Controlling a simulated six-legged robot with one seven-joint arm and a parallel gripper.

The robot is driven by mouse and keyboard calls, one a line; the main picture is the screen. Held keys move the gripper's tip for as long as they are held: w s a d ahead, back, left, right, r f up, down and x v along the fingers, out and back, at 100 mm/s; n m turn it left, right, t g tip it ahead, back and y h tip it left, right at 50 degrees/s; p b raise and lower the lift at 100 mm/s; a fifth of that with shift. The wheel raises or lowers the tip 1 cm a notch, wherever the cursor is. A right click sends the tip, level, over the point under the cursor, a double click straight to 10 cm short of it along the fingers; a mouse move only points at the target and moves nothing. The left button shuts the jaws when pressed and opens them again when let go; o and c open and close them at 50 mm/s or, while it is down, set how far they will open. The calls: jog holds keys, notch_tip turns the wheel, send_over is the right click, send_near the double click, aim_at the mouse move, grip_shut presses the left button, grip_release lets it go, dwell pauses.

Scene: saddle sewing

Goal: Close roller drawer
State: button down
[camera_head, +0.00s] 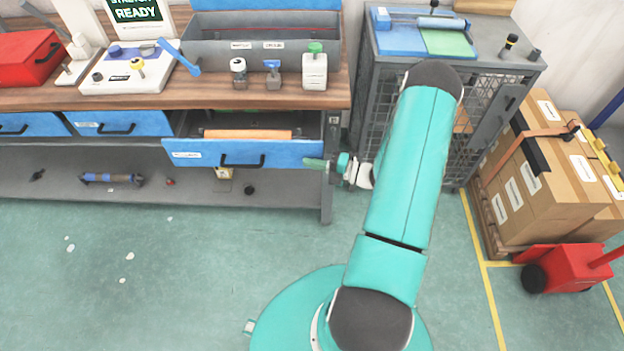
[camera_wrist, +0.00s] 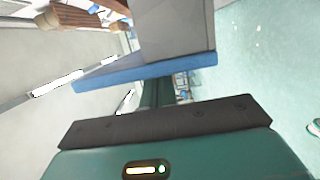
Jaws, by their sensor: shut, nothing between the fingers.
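The roller drawer (camera_head: 243,154) is pulled out from under the workbench, with its blue front and black handle facing the floor. An orange-brown roller (camera_head: 247,134) lies inside it. My gripper (camera_head: 313,163) is shut and empty, pointing left at the right end of the drawer front. In the wrist view its teal fingers (camera_wrist: 158,93) reach to the blue front. I cannot tell whether they touch it.
Two other blue drawers (camera_head: 120,123) to the left are shut. The wooden worktop (camera_head: 215,98) holds a grey bin, small bottles and a white device. A metal mesh cabinet (camera_head: 372,128) stands right of the bench. Boxes (camera_head: 545,180) and a red jack stand further right.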

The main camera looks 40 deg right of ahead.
jog(key=w+d, duration=0.1)
jog(key=w, duration=0.1)
jog(key=w+d, duration=0.4)
jog(key=w, duration=0.1)
jog(key=shift+w+d, duration=0.1)
jog(key=shift+d, duration=0.05)
dwell(0.3)
